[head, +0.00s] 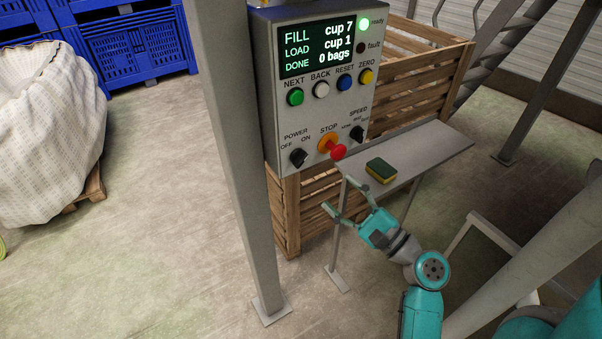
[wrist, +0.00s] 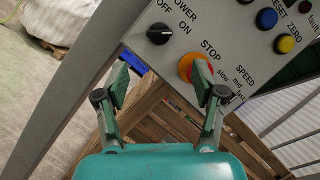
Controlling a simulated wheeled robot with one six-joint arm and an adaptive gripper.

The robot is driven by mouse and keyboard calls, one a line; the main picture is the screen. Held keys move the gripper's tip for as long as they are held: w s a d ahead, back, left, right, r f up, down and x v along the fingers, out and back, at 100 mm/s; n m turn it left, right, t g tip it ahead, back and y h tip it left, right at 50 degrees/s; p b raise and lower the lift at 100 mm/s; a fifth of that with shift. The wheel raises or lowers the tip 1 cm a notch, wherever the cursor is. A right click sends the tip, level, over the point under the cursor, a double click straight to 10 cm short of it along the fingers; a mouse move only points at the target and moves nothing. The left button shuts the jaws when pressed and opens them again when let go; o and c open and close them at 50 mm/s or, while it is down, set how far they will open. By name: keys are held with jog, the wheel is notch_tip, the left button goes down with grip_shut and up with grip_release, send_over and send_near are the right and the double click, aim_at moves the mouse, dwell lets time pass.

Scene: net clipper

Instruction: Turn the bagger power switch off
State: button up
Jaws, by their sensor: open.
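The bagger's power switch (head: 298,157) is a black rotary knob at the lower left of the grey control panel (head: 268,90), between the OFF and ON labels. In the wrist view the knob (wrist: 160,33) shows a pale mark that seems to face the ON side; the mark is small and I cannot be sure. My gripper (head: 335,192) is open and empty, below and in front of the panel, to the lower right of the switch. In the wrist view my gripper (wrist: 162,77) has its fingers apart, with the knob beyond them and not touched.
The red stop button (head: 337,151) on its orange base sticks out right of the switch; the speed knob (head: 356,134) is farther right. A sponge (head: 381,170) lies on the metal shelf (head: 440,147). A grey post (head: 232,150) stands left of the panel. The ready lamp is green.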

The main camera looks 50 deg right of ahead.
aim_at(300, 158)
jog(key=x, duration=1)
jog(key=shift+w, duration=0.4)
jog(key=c, duration=1.1)
